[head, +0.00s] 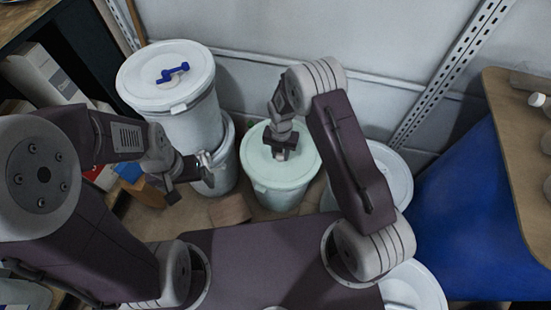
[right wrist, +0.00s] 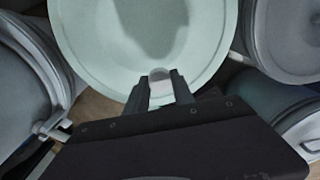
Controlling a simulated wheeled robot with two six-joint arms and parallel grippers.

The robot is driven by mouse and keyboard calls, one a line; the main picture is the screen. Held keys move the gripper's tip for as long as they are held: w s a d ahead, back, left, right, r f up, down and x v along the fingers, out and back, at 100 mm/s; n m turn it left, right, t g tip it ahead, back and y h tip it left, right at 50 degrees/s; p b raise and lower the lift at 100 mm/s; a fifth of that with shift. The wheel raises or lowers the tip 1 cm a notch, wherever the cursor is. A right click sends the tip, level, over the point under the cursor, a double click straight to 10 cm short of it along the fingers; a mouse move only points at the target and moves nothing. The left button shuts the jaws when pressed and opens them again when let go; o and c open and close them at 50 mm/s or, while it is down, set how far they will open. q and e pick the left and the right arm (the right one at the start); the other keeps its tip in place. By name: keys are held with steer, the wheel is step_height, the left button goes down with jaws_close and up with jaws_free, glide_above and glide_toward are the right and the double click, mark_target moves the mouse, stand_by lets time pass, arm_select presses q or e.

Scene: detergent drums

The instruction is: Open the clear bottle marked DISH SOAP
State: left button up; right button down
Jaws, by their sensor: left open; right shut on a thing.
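No bottle with a readable DISH SOAP label shows. A small pale, cap-like piece (right wrist: 160,82) sits between the fingertips of my right gripper (right wrist: 161,75), which is shut on it. The right gripper (head: 283,153) points down over the pale green lid (head: 300,170) of the middle drum; whether the piece belongs to that lid or stands on it, I cannot tell. My left gripper (head: 189,178) is open and empty, in front of the stacked white drums at the left.
Two white drums are stacked at the left; a blue handle (head: 173,72) lies on the upper lid (head: 145,88). More white drums stand at the right (head: 390,170) and front right (head: 415,285). A wooden top (head: 505,115) with a blue side (head: 470,210) stands at far right.

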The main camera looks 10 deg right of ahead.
mark_target(275, 161)
steer(key=shift+w+a+f, duration=0.9)
steer(key=shift+w+a, duration=0.05)
steer(key=shift+w, duration=0.2)
arm_select(q)
steer(key=shift+f+b, duration=1.1)
steer(key=shift+f, duration=0.35)
arm_select(e)
steer(key=shift+f, duration=1.95)
steer(key=shift+f, duration=0.15)
steer(key=c, duration=1.1)
jaws_free()
arm_select(q)
step_height(275, 161, up, 4)
steer(key=p, duration=0.4)
steer(key=shift+r, duration=0.25)
arm_select(e)
step_height(275, 161, up, 12)
steer(key=shift+r, duration=0.2)
